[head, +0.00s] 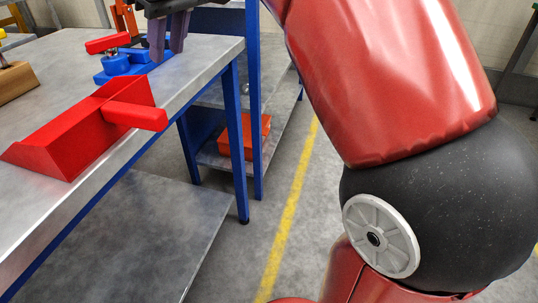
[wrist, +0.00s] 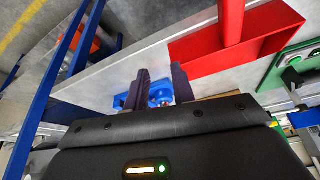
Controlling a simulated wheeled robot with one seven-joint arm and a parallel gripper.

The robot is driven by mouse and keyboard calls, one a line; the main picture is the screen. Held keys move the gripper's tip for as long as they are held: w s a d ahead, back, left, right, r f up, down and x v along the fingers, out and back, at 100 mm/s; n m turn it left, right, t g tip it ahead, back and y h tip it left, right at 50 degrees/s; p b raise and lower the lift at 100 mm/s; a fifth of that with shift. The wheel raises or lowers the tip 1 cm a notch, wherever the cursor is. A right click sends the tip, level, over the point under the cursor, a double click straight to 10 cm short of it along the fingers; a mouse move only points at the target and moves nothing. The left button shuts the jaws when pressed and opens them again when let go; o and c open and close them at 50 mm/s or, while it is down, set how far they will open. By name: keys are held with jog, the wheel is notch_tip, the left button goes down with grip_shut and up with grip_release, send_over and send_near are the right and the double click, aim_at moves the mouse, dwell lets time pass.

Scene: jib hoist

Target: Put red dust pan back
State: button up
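The red dust pan (head: 85,127) lies on the metal workbench (head: 200,62) in the head view, near the bench's right edge, its short handle pointing right. It also shows in the wrist view (wrist: 215,48), at the upper right, with its handle running up out of the picture. My gripper (head: 173,45) is above the far part of the bench, beyond the dust pan and apart from it. Its two dark fingers (wrist: 158,85) stand apart in the wrist view with nothing held between them. The blue device behind them lies farther off.
A blue device with a red lever (head: 122,62) stands on the bench behind the dust pan. A wooden block (head: 15,80) is at the left. A blue-framed shelf holds an orange-red box (head: 245,136). Open floor with a yellow line (head: 290,215) lies right of the bench.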

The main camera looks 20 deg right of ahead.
jog(key=s+d+f+m+h, duration=0.1)
jog(key=s+d+f+m, duration=0.1)
jog(key=f, duration=0.7)
jog(key=s+d+f+m+t+h, duration=0.1)
jog(key=s+d+f+m, duration=0.1)
jog(key=s+d+f, duration=0.2)
jog(key=s+d+f+m+t, duration=0.1)
jog(key=s+d+f+m, duration=0.2)
jog(key=s+f, duration=0.5)
notch_tip(320, 180, down, 6)
jog(key=shift+s+d+f+h, duration=0.2)
jog(key=shift+s+d+h, duration=0.05)
jog(key=shift+d+h, duration=0.15)
